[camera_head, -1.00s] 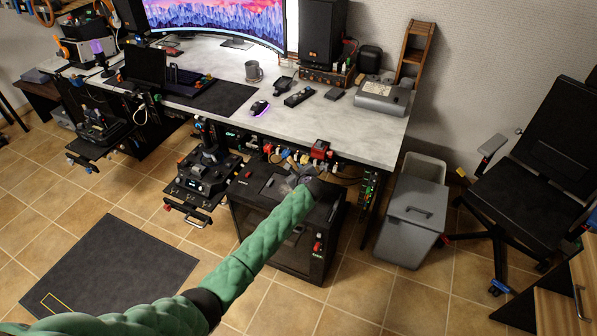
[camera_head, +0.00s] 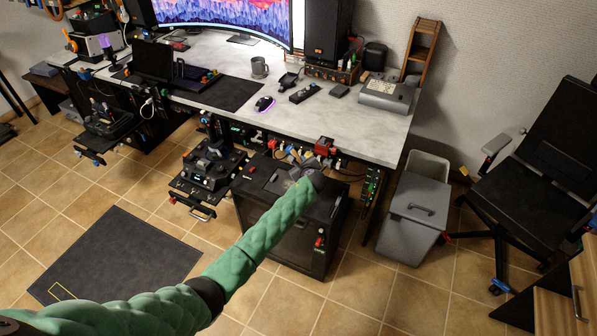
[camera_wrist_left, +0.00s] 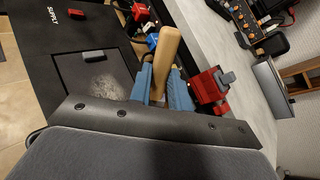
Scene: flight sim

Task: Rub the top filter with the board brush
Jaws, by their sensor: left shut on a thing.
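The board brush (camera_wrist_left: 166,52) shows as a pale wooden handle between the blue fingers of my left gripper (camera_wrist_left: 164,88) in the left wrist view. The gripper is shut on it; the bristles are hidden. The top filter (camera_wrist_left: 71,69) is a dark panel in the top of the black case, with a pale dusty patch on it. The fingers and brush are at the filter's right side in that view. I cannot tell whether the bristles touch it. In the head view my left gripper (camera_head: 309,176) is over the case top (camera_head: 251,185), mostly hidden by its wrist. My right gripper is not in view.
A red device (camera_wrist_left: 209,86) and coloured plugs sit beside the case, close to the fingers. The grey desk (camera_head: 350,138) edge is just behind the case. A grey bin (camera_head: 413,220) stands to the right. The tiled floor in front is clear apart from a dark mat (camera_head: 120,255).

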